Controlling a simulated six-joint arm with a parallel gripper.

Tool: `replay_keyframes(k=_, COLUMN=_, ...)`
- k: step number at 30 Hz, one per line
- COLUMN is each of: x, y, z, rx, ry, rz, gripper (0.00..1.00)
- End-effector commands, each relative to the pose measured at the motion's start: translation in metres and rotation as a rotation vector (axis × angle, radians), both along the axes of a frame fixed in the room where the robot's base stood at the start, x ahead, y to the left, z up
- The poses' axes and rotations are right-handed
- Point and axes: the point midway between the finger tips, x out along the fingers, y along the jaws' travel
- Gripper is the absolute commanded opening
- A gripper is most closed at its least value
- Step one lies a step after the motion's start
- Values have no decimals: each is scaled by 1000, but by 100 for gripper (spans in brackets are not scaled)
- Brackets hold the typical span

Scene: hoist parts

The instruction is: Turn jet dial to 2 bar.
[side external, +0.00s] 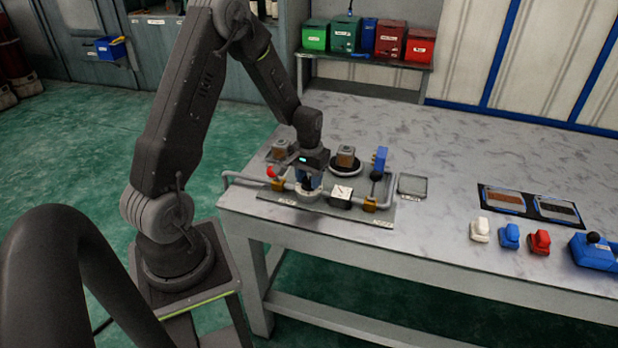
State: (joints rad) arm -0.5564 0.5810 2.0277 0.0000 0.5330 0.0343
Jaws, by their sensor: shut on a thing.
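My gripper (309,181) points down over the grey plate at the near left corner of the bench. It is shut on the knob of a round pale dial (309,195), which I take to be the jet dial. The fingers hide most of the knob, and its scale and pointer are too small to read. A small box with a white face and a dark mark (341,194) sits just right of the dial and looks like a gauge. Its reading cannot be made out.
A grey pipe (240,177) runs along the plate (378,215), with a red knob (272,171) at left. An empty tray (412,187) lies right. Small coloured parts (509,236) stand far right.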

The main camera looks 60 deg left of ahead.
Motion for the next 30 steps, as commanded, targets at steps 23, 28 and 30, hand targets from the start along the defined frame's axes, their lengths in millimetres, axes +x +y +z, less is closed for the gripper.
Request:
replay_keyframes(k=23, x=1, y=1, z=17, rx=2, ry=-4, rz=2, gripper=63)
replay_keyframes(k=28, x=1, y=1, z=52, rx=4, ry=-7, rz=1, gripper=63)
replay_keyframes(k=30, x=1, y=1, z=69, rx=4, ry=-7, rz=1, gripper=63)
